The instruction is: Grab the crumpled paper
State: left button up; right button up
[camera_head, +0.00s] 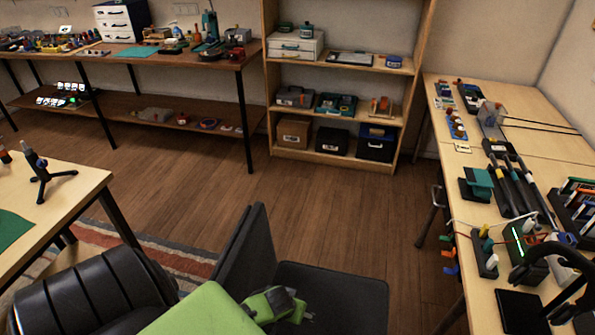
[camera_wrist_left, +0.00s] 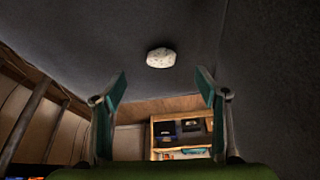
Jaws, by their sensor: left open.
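The crumpled paper (camera_wrist_left: 160,58) is a small whitish lump on a dark grey surface in the left wrist view. It lies just beyond the fingertips, close to midway between them. My left gripper (camera_wrist_left: 161,86) has its two teal fingers wide apart with nothing between them. In the head view my left gripper (camera_head: 285,303) is a green shape over a black chair (camera_head: 350,296), low in the middle. The paper does not show in the head view. My right gripper is not in view.
The chair's upright back (camera_head: 246,255) stands close beside my left gripper. A black padded seat (camera_head: 95,295) is at the lower left. A crowded workbench (camera_head: 470,225) runs along the right. The wooden floor behind the chair is clear up to the shelf unit (camera_head: 338,162).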

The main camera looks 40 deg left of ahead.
pick_arm(q)
jog(key=shift+x, duration=0.8)
jog(key=shift+w+a+f, duration=0.15)
jog(key=shift+f, duration=0.15)
jog(key=shift+w+f, duration=0.1)
jog(key=shift+f, duration=0.2)
jog(key=shift+w+a+f+b, duration=0.1)
jog(key=shift+w+f+b, duration=0.05)
jog(key=shift+f+b, duration=0.15)
jog(key=b+x, duration=0.1)
jog(key=x, duration=0.3)
jog(key=c, duration=0.8)
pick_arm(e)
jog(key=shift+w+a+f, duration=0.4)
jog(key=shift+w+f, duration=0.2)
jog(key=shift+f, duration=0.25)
